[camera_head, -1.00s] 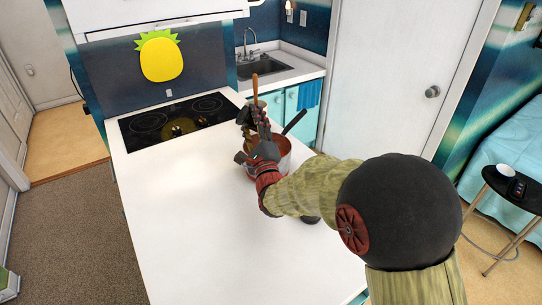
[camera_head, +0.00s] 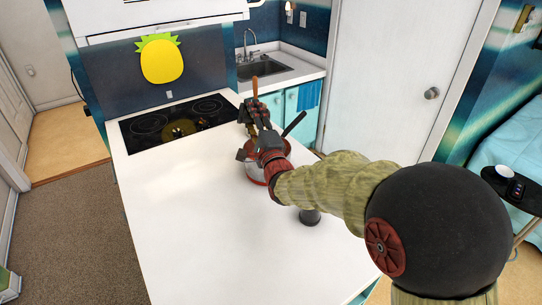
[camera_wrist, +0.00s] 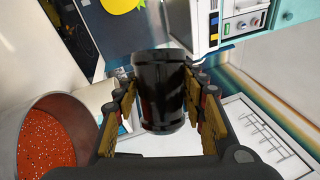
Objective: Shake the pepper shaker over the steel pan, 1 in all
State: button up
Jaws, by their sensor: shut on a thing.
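My gripper (camera_head: 259,117) is shut on a glossy black cylinder, the pepper shaker (camera_wrist: 162,92), which shows between its fingers (camera_wrist: 162,112) in the wrist view. In the head view the shaker is hard to make out among the dark fingers. The steel pan (camera_head: 254,173) stands on the white counter below my gripper, partly hidden by it. In the wrist view the pan (camera_wrist: 38,104) is at the lower left, beside the shaker, with speckled red food inside. I cannot tell whether the shaker is directly above the pan.
A small dark object (camera_head: 310,217) stands on the counter (camera_head: 190,230) beneath my arm. A black handle (camera_head: 293,124) sticks up behind the pan, and a brown stick (camera_head: 255,86) shows behind my gripper. The cooktop (camera_head: 178,122) is at the back left. The counter's front left is clear.

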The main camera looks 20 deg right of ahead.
jog(key=n+p, duration=0.1)
jog(key=n, duration=0.1)
jog(key=r+n+g+p, duration=0.1)
jog(key=shift+r+n, duration=0.1)
jog(key=shift+n, duration=0.3)
jog(key=n+g+p, duration=0.1)
jog(key=n, duration=0.1)
jog(key=n+p, duration=0.1)
jog(key=n, duration=0.1)
jog(key=shift+r+g+y, duration=0.1)
jog(key=shift+g+y, duration=0.2)
jog(key=shift+g, duration=0.1)
jog(key=n+g+p, duration=0.1)
jog(key=n, duration=0.2)
jog(key=n+g+h+b, duration=0.1)
jog(key=n, duration=0.2)
jog(key=shift+n+h, duration=0.3)
jog(key=shift+h, duration=0.1)
jog(key=shift+r+n+g+p, duration=0.15)
jog(key=shift+n+g+p, duration=0.2)
jog(key=shift+p, duration=0.3)
jog(key=n+h+p, duration=0.1)
jog(key=p, duration=0.3)
jog(key=shift+r, duration=0.25)
jog(key=shift+p, duration=1)
jog(key=n+h+p, duration=0.1)
jog(key=p, duration=0.4)
jog(key=shift+n+g, duration=0.25)
jog(key=shift+g, duration=0.1)
